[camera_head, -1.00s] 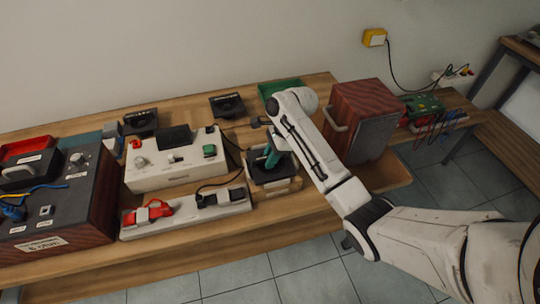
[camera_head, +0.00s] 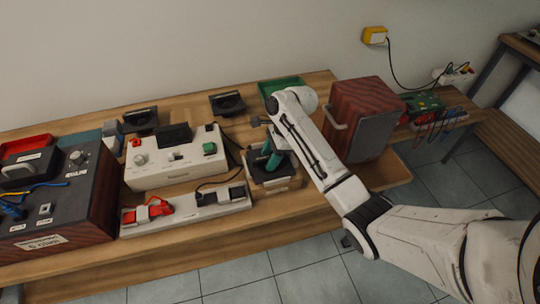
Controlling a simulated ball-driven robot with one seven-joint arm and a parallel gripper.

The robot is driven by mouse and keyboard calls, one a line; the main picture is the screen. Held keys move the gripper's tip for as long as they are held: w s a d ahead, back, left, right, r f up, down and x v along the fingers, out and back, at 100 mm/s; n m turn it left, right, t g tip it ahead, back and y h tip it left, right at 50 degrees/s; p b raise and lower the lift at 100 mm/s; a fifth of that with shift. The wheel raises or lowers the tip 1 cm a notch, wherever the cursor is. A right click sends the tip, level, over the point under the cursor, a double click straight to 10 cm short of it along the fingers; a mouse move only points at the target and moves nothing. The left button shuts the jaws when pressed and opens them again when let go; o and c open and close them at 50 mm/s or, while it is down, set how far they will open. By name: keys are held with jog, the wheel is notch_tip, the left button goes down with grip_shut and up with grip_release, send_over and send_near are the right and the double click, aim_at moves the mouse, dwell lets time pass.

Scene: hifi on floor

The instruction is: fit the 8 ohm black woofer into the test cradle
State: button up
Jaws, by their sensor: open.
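The test cradle (camera_head: 288,186) is a low wooden-sided block near the bench's front edge. A black woofer (camera_head: 257,174) sits in its top and looks roughly level; how fully it is seated I cannot tell. My gripper (camera_head: 270,159) points down over this woofer, its teal fingers apart. Whether a finger still touches the woofer I cannot tell. My forearm hides the right side behind it. Two other black speakers stand at the back of the bench, one at the left (camera_head: 141,121) and one in the middle (camera_head: 228,104). No ohm marking is readable.
A white test box (camera_head: 165,178) with knobs and a white strip with red and black clamps (camera_head: 185,209) lie left of the cradle. A wooden speaker cabinet (camera_head: 370,115) stands to the right. A green tray (camera_head: 281,85) is behind. The bench front is clear.

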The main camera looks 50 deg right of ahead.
jog(key=p+v, duration=0.1)
jog(key=v, duration=0.9)
jog(key=shift+s+r, duration=0.1)
jog(key=shift+r, duration=0.3)
notch_tip(320, 180, up, 8)
jog(key=p, duration=0.7)
dwell(0.4)
